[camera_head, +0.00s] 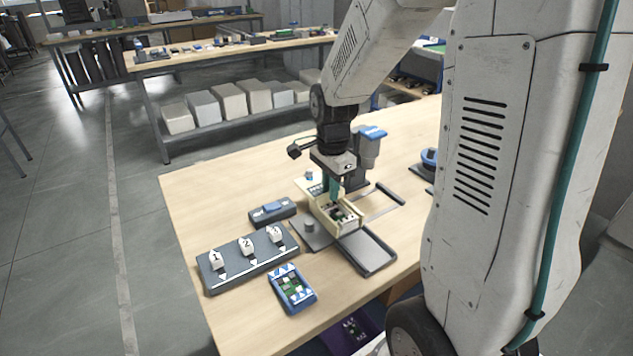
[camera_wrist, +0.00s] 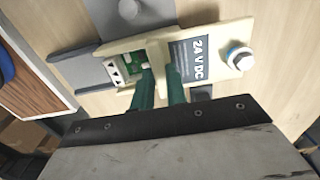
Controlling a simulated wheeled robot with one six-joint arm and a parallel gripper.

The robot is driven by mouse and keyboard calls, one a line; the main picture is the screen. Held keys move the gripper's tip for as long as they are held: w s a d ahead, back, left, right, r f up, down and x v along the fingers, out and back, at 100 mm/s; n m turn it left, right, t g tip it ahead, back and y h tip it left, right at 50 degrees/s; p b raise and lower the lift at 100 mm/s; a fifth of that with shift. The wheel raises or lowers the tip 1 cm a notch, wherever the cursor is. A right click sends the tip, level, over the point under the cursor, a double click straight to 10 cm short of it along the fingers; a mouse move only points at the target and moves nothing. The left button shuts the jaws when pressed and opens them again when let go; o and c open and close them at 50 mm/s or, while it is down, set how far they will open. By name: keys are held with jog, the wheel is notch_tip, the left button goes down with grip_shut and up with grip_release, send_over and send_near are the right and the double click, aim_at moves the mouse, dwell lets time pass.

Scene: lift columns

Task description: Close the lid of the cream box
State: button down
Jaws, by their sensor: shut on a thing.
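The cream box (camera_head: 341,224) stands on the wooden table, its front part open with green and dark parts showing inside. Its inside also shows in the wrist view (camera_wrist: 124,68). The cream lid (camera_head: 304,186) sticks out beyond the far end of the box. My gripper (camera_head: 333,192) points down over the box. Its teal fingers (camera_wrist: 160,78) are shut on a cream edge of the lid, between label and opening.
A grey tray (camera_head: 368,252) lies right of the box. A blue-capped grey device (camera_head: 370,147) stands behind.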

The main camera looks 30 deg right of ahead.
jog(key=shift+s, duration=3.65)
jog(key=c, duration=1.5)
grip_release()
jog(key=shift+o, duration=0.2)
jog(key=shift+r, duration=0.1)
jog(key=shift+r, duration=2.9)
